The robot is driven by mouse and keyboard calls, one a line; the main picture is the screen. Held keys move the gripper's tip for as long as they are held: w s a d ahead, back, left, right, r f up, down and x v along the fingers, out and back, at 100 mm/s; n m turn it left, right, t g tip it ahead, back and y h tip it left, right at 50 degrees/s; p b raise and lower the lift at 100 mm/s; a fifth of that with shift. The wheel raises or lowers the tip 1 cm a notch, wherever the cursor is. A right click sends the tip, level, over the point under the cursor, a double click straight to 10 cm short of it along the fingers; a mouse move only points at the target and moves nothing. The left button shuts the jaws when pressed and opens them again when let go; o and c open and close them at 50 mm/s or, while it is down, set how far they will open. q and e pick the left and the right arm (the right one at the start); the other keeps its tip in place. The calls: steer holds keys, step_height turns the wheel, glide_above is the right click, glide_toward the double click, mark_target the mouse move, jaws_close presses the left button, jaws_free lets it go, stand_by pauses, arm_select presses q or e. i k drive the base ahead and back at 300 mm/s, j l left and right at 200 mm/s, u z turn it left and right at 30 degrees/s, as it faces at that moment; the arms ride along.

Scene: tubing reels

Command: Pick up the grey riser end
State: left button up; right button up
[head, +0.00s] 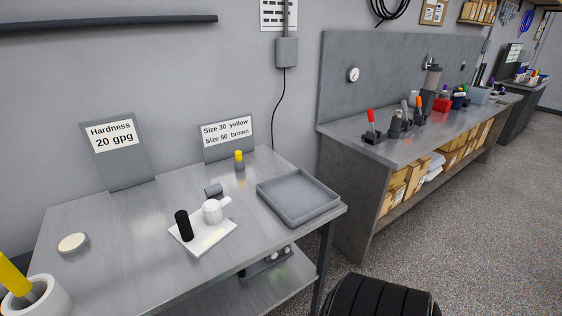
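A short grey cylinder (213,190), which looks like the grey riser end, lies on its side on the metal table (130,225), just behind a white plate (194,243). It is small, and its far side is hidden. On the plate stand a black upright cylinder (183,226) and a white cup-like part (212,212) with a spout or handle to the right. A yellow-topped piece with a grey base (239,161) stands farther back. Neither of my grippers is in view.
An empty grey tray (298,219) sits at the table's right edge. Signs reading "Hardness 20 gpg" (115,152) and "Size 30 yellow, Size 50 brown" (228,136) stand at the back. A round disc (73,243) and a white pot (38,298) are at left. A long workbench (400,140) stands right.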

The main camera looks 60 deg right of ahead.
mark_target(210, 191)
steer(key=z, duration=1.1)
steer(key=i+l+u, duration=0.3)
steer(key=i+l, duration=0.4)
